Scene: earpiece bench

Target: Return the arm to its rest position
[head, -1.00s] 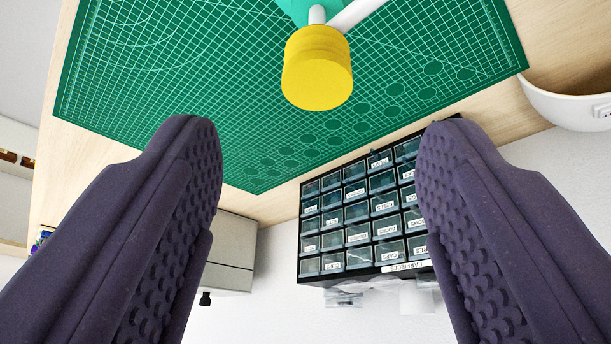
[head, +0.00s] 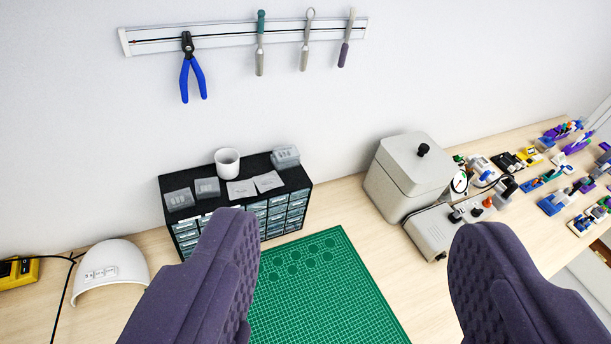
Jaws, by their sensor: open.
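My gripper (head: 345,235) is open, with its two purple padded fingers wide apart at the lower left and lower right of the head view. Nothing is between the fingers. They hang in front of the workbench (head: 390,285) and the green cutting mat (head: 310,295). The left finger hides part of the mat and part of the black drawer cabinet (head: 288,205). The rest of my arm is not in view.
A grey lidded box (head: 405,175) and a smaller grey device (head: 440,232) stand right of the mat. A white dome (head: 110,270) sits at left. Several small coloured parts lie far right. Pliers (head: 190,75) and slim tools hang on a wall rail (head: 225,38).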

